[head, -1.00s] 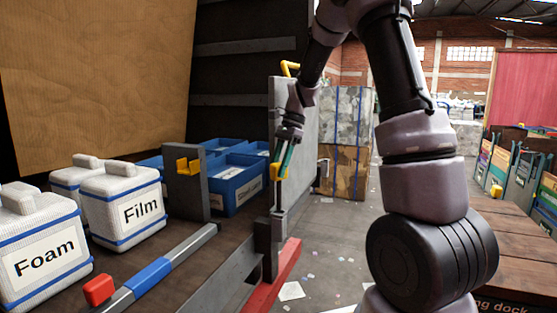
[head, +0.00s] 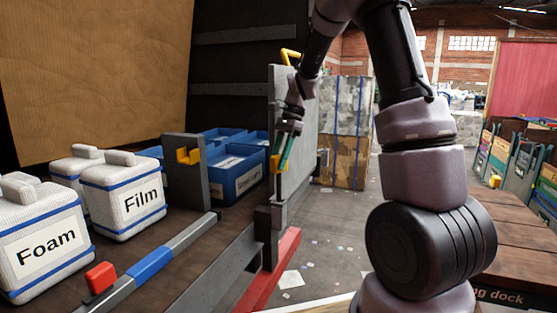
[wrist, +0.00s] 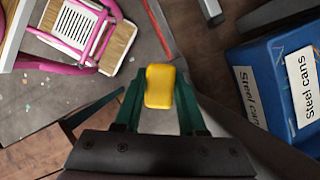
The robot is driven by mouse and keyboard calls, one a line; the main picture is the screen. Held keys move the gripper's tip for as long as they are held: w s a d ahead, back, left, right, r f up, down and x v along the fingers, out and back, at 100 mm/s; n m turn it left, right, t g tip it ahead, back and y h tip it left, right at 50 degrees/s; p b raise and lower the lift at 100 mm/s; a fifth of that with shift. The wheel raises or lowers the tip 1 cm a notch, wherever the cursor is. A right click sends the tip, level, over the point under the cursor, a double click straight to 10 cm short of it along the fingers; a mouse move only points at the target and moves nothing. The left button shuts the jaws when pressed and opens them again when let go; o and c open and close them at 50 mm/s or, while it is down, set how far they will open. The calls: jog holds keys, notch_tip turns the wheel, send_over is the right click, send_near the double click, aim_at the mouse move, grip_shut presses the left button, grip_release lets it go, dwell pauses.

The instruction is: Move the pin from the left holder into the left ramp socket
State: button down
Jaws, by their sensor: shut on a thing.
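My gripper (head: 286,155) is shut on the yellow-headed pin (head: 278,164), with its green fingers on either side of the head. In the wrist view the yellow head of the pin (wrist: 158,87) sits between the fingertips. A grey shaft shows below the head, above a grey block (head: 269,220) at the foot of the upright ramp panel (head: 301,130), seemingly the left ramp socket. I cannot tell whether the shaft tip touches or enters the block. A grey post with a yellow cradle (head: 188,156), seemingly the left holder, stands to the left and looks empty.
White containers labelled Foam (head: 45,250) and Film (head: 124,205) stand at the left. Blue bins (head: 236,180) are behind the post. A red bar (head: 277,270) lies below the block.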

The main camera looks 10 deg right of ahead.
jog(key=shift+f, duration=0.15)
jog(key=shift+f, duration=4)
jog(key=shift+c, duration=2)
grip_release()
jog(key=v, duration=1)
jog(key=shift+r, duration=0.35)
jog(key=shift+w+d, duration=0.1)
